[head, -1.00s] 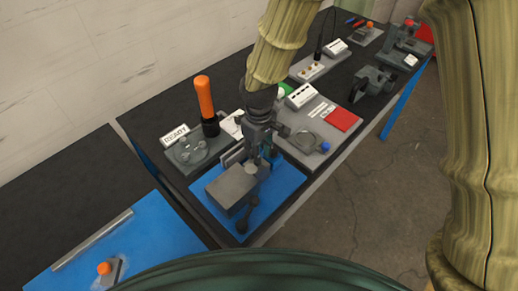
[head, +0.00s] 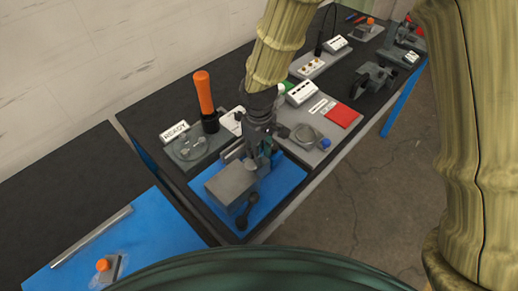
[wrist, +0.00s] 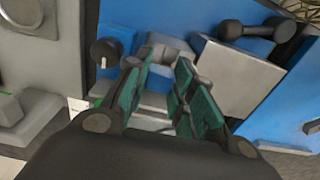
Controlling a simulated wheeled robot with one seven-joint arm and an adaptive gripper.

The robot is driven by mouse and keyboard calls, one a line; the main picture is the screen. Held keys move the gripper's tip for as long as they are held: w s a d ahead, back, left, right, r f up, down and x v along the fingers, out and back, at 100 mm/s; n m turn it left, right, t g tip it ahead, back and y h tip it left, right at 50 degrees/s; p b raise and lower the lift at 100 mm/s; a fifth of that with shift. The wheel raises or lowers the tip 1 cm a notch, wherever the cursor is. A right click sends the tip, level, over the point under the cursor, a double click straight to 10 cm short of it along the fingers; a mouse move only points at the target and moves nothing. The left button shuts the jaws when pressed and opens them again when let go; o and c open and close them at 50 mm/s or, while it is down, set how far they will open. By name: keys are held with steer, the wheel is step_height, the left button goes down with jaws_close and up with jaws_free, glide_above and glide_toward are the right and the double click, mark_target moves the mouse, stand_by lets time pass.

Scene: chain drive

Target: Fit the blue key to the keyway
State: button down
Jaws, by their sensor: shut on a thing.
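My gripper (head: 264,160) points down over the blue mat (head: 290,180), just behind a grey metal block (head: 232,185) with a dark handle (head: 247,208). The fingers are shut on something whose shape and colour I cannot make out. I cannot clearly see the blue key or the keyway; the fingers and blocks hide that spot. The grey block shows at the wrist view's right (wrist: 240,75), apart from the fingers.
An orange-handled tool (head: 205,98) stands behind left, by the READY sign (head: 174,131). Another blue mat (head: 85,245) is front left.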

steer(key=shift+f+b, duration=0.3)
steer(key=shift+f, duration=0.4)
steer(key=c, duration=1.1)
jaws_free()
steer(key=shift+r, duration=0.1)
step_height(320, 180, up, 12)
steer(key=shift+f, duration=0.1)
steer(key=shift+d, duration=0.1)
